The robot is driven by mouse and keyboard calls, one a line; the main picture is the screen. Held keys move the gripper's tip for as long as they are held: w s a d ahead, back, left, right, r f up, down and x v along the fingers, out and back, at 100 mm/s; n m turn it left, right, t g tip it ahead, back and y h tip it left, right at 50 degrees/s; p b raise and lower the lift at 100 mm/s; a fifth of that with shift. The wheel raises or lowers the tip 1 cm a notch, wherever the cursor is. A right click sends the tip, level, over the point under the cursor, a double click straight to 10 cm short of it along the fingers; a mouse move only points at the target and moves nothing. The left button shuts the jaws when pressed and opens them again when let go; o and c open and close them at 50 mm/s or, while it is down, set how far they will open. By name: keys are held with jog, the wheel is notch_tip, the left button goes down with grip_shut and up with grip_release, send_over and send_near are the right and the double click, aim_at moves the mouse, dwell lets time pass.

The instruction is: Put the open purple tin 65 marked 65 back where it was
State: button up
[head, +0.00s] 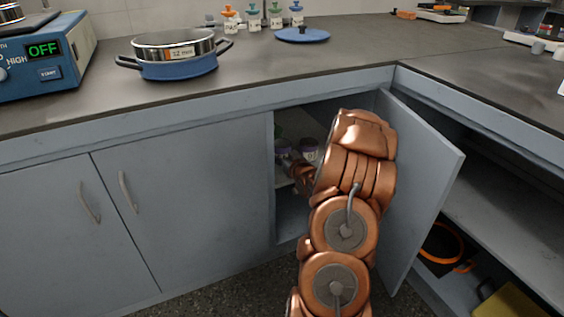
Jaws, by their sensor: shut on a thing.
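My gripper (292,163) is inside the open corner cabinet, at its shelf, and is partly hidden by my own arm. It is shut on a purple tin (282,147) at the cabinet's left side. The tin is small in view and its mark cannot be read. Another purple-looking tin (310,146) shows just to the right, partly behind my arm. Whether the held tin touches the shelf (281,181) cannot be told.
The cabinet door (425,170) stands open to the right of my arm.

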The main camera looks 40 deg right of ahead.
jog(key=shift+f, duration=0.95)
jog(key=shift+f, duration=0.15)
jog(key=o, duration=1.2)
jog(key=shift+r, duration=0.2)
jog(key=p+v, duration=0.4)
jog(key=v, duration=0.8)
